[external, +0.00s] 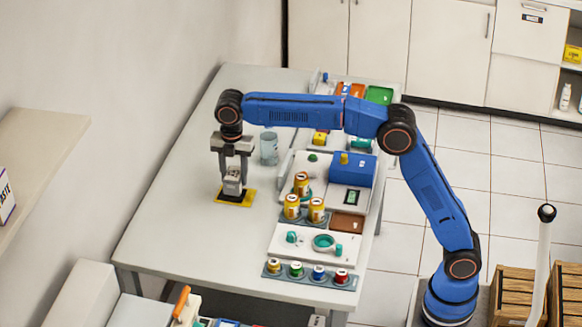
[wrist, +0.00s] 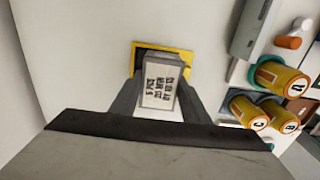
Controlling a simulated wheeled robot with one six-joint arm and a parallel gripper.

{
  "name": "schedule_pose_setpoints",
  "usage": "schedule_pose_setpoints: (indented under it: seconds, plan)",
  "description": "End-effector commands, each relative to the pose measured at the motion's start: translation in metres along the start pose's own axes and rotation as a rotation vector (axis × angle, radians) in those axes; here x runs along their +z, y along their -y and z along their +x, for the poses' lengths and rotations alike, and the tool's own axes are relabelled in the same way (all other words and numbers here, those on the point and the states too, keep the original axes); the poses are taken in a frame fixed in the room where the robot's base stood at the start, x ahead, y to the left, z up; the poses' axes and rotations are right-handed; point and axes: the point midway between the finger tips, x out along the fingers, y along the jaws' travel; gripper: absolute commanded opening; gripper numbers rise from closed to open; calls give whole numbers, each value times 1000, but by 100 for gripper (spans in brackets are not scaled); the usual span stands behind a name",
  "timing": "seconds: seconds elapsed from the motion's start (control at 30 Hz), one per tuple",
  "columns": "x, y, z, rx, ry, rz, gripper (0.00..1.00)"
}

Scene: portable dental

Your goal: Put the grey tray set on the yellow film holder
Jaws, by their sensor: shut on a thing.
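The grey tray set (external: 232,185) is a small grey block. In the wrist view its labelled face (wrist: 160,84) shows between the fingers. My gripper (external: 232,172) points down and is shut on it; the fingers also show in the wrist view (wrist: 158,92). The yellow film holder (external: 234,198) is a flat yellow square on the table. It shows behind the tray set in the wrist view (wrist: 183,52). The tray set is over the holder, and its lower end appears at or very near it. I cannot tell whether they touch.
A clear cup (external: 269,148) stands behind my gripper to the right. Yellow cans (external: 292,206), a blue box (external: 353,169) and a rack of small jars (external: 310,273) stand along the right side. The table's left and front left (external: 165,225) are clear.

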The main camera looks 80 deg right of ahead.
Motion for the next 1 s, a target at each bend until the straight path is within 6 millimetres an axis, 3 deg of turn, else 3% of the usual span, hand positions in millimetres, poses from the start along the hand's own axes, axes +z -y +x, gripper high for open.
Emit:
schedule_pose_setpoints:
  seconds: [0.2, 0.57, 0.6, 0.67, 1.0]
  plan:
    - [0, 0, 26, -1, 0, 0, 14]
    - [0, 0, 30, -1, 0, 0, 14]
    - [0, 0, 30, -1, 0, 0, 47]
    - [0, 0, 30, -1, 0, 0, 61]
    - [0, 0, 28, 0, 0, 0, 61]
